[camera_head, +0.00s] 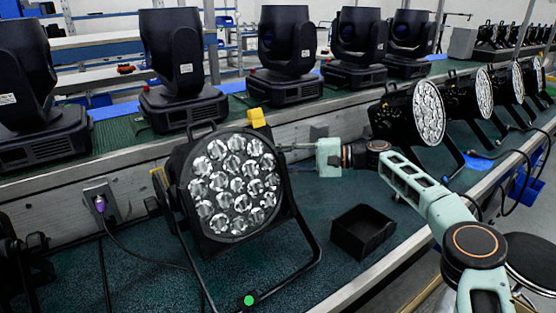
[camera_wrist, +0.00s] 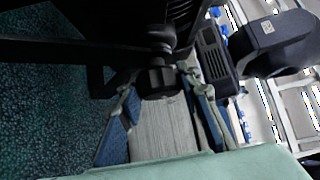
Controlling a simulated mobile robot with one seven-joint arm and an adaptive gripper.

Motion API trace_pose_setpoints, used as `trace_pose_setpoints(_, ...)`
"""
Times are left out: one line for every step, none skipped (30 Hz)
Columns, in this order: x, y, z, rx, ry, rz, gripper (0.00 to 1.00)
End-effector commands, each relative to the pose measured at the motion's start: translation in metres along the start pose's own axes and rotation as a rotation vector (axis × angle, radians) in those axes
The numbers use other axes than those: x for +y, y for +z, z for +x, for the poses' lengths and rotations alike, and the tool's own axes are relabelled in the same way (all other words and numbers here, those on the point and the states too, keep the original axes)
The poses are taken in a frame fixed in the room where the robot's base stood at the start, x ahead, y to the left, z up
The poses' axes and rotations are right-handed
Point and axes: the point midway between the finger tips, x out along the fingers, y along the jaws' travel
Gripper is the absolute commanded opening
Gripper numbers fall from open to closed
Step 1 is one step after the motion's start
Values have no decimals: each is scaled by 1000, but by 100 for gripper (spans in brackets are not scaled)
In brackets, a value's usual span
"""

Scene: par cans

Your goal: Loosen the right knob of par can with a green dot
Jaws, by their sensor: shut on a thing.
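The par can (camera_head: 203,226) with the green dot (camera_head: 249,300) stands on the dark green bench mat, its round face of several lenses turned toward the head camera. The dot is low on its stand. My gripper (camera_head: 285,147) reaches in from the right at the par can's upper right side. In the wrist view, the black right knob (camera_wrist: 158,84) sits between the two fingers of my gripper (camera_wrist: 160,92), beside the dark bracket and housing. My gripper is shut on this knob. In the head view the knob cannot be made out behind the fingertips.
An open black bin (camera_head: 363,234) stands on the mat right of the par can. More par cans (camera_head: 428,112) line the bench at the right. Moving-head lights (camera_head: 284,55) stand on the raised shelf behind. A cable runs left of the par can.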

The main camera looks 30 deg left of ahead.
Motion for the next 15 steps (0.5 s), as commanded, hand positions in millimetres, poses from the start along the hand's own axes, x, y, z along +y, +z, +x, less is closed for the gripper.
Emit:
trace_pose_setpoints(1, 0, 0, 0, -5, -4, 7)
trace_pose_setpoints(2, 0, 0, 0, -9, -7, 7)
trace_pose_setpoints(3, 0, 0, 0, -16, -15, 7)
trace_pose_setpoints(3, -1, 0, 1, -23, -21, 7)
trace_pose_setpoints(4, -1, 0, 1, -32, -28, 7)
trace_pose_setpoints(4, -1, 0, 1, -45, -40, 7)
trace_pose_setpoints(5, -1, 0, 1, -56, -50, 7)
trace_pose_setpoints(5, -1, 0, 1, -69, -61, 7)
trace_pose_setpoints(6, -1, 0, 1, -87, -77, 7)
trace_pose_setpoints(6, -1, 0, 1, -102, -90, 7)
trace_pose_setpoints(6, -1, 0, 1, -118, -104, 7)
trace_pose_setpoints(6, -1, 0, 1, -139, -123, 7)
trace_pose_setpoints(7, -1, 0, 1, -154, -136, 7)
trace_pose_setpoints(7, -2, 0, 1, -170, -151, 7)
trace_pose_setpoints(7, -2, 0, 1, -191, -170, 7)
